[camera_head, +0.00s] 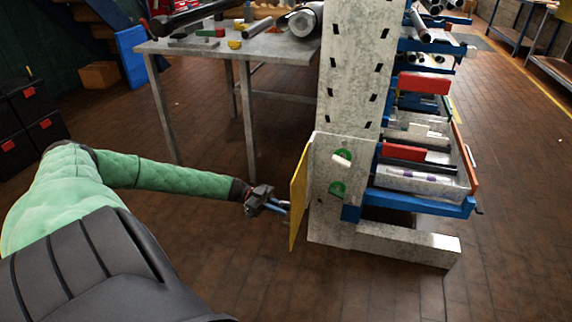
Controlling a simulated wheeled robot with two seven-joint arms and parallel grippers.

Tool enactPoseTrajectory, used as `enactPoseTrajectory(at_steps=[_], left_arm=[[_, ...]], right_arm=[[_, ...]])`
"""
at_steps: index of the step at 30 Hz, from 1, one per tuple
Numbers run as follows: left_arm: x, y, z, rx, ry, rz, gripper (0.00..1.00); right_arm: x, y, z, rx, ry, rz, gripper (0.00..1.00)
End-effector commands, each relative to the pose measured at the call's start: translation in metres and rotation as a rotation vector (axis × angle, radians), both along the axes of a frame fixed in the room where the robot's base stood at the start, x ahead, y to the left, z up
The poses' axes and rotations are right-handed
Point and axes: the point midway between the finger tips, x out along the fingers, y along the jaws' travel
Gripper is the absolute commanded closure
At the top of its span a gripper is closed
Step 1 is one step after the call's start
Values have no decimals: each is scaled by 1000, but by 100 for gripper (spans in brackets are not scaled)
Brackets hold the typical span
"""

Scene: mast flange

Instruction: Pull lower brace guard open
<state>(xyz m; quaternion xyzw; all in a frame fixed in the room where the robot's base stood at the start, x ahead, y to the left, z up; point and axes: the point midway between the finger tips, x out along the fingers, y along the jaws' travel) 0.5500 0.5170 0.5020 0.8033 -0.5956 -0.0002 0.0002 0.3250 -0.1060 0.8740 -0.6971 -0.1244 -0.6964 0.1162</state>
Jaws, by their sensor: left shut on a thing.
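The lower brace guard is a yellow panel (299,197) at the foot of the grey mast (351,60). It stands out from the mast's face and is seen nearly edge-on. Green fittings (338,188) show on the pale mast base beside it. My left gripper (284,207), at the end of the green-sleeved arm, is at the left side of the panel. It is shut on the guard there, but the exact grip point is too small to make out. My right gripper is not in view.
A grey workbench (262,48) with several small parts stands behind my arm. Blue racks with trays (420,180) stick out to the right of the mast. Black bins (35,115) stand at the far left. The brown floor (215,235) left of the guard is clear.

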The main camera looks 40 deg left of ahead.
Motion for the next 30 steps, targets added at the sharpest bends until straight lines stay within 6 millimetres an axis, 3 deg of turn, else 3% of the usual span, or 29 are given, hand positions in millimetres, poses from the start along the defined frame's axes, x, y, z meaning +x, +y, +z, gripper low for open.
enactPoseTrajectory(at_steps=[15, 30], left_arm=[[-7, 54, -1, 1, 1, -222, 100], [-6, 69, -1, 1, 0, -221, 100]], right_arm=[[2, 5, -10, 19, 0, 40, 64], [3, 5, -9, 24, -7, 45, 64]])
